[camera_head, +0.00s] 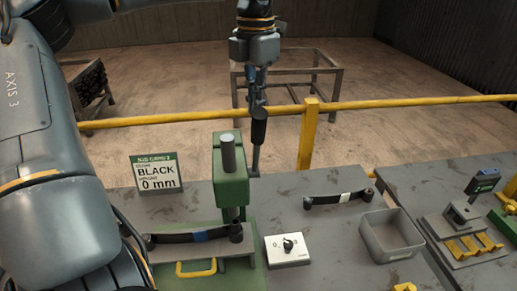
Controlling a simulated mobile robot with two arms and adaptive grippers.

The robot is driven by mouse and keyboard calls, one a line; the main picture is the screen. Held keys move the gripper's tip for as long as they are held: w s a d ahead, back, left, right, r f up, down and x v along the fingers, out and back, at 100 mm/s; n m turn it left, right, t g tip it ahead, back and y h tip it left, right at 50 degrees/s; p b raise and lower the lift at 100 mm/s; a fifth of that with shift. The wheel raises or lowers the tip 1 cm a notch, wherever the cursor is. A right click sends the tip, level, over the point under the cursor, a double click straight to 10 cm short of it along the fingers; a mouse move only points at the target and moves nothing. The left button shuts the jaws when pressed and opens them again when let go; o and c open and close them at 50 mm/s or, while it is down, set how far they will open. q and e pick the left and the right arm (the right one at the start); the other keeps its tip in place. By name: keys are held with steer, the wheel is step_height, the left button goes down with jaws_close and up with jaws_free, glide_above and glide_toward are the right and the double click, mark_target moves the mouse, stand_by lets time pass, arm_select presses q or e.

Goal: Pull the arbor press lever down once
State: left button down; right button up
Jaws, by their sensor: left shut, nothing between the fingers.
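The green arbor press (231,185) stands on the bench left of centre, with a grey cylindrical ram on top. Its lever (259,128), with a black grip, stands nearly upright at the press's right side. My left gripper (257,98) comes down from the top and is shut, with nothing between its fingers. Its fingertips are at the upper end of the black grip; whether they touch it I cannot tell. My right gripper is not in view.
A sign reading BLACK 0 mm (158,174) stands left of the press. A yellow rail (400,103) runs behind the bench.

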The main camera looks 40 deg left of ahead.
mark_target(261, 125)
arm_select(q)
steer(key=shift+s+d, duration=0.1)
steer(key=shift+s+d+b, duration=0.35)
steer(key=shift+d+b, duration=0.05)
steer(key=shift+d, duration=0.1)
steer(key=shift+s+d, duration=0.45)
steer(key=shift+d, duration=0.05)
steer(key=shift+s+d+f+b, duration=0.6)
steer(key=shift+d+f+b, duration=0.2)
steer(key=shift+b, duration=0.5)
steer(key=shift+s+d+f+b, duration=0.4)
steer(key=shift+s+d+b, duration=0.1)
steer(key=shift+d+b, duration=0.1)
steer(key=shift+d, duration=0.1)
